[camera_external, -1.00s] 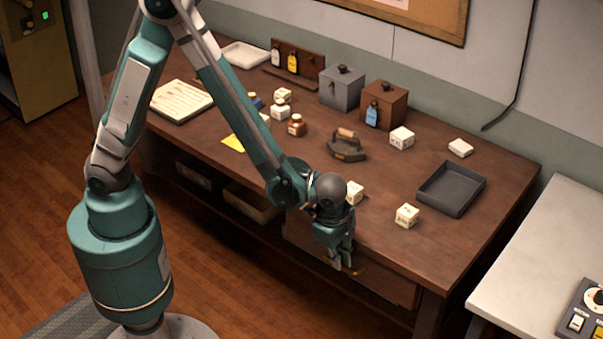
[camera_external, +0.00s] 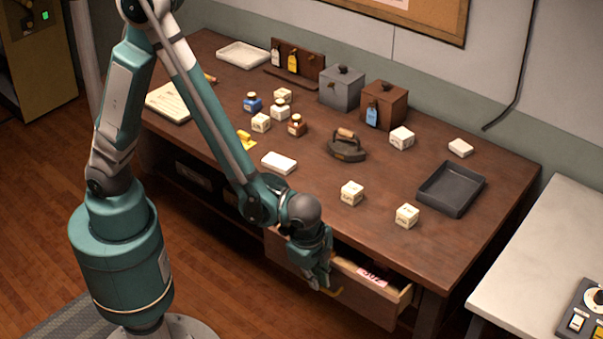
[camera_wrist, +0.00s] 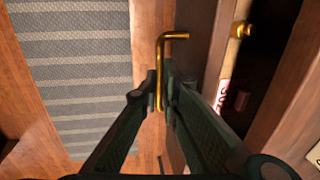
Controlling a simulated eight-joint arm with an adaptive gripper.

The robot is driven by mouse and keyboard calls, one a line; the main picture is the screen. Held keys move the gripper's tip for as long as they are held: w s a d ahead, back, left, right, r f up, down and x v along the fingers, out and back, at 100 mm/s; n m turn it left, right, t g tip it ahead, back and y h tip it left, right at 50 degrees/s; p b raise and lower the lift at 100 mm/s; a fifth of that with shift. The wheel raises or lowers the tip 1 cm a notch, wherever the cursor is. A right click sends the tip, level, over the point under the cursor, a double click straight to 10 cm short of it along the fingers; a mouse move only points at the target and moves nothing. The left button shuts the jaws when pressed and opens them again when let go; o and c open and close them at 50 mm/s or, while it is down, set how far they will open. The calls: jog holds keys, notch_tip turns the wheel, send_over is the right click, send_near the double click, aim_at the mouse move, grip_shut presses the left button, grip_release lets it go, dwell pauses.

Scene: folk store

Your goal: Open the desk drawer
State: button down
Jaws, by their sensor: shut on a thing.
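The desk drawer (camera_external: 375,300) stands partly pulled out from under the front edge of the wooden desk (camera_external: 465,250). A pink-labelled item (camera_external: 373,278) lies inside it, and its label also shows in the wrist view (camera_wrist: 238,98). My gripper (camera_external: 322,286) is at the drawer front. In the wrist view my gripper (camera_wrist: 163,95) is shut on the brass drawer handle (camera_wrist: 160,68), with the fingers on both sides of its long bar. A brass knob-like piece (camera_wrist: 241,30) shows inside the drawer. Part of the drawer front is hidden behind my gripper in the external view.
On the desktop stand white blocks (camera_external: 352,193), a dark tray (camera_external: 450,188), a flat iron (camera_external: 347,147), small bottles and two lidded boxes (camera_external: 385,105). A pale side table (camera_external: 550,260) is at the right. The floor before the drawer looks clear, with a striped mat (camera_wrist: 75,80).

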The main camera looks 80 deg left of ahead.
jog(key=s+d+b, duration=0.1)
jog(key=s+d, duration=1.2)
jog(key=shift+s+d, duration=0.25)
jog(key=c, duration=2.9)
grip_release()
jog(key=shift+o, duration=0.2)
jog(key=shift+r, duration=0.15)
notch_tip(320, 180, up, 12)
jog(key=s+d, duration=0.1)
jog(key=shift+s+d+f, duration=0.25)
jog(key=shift+a, duration=0.1)
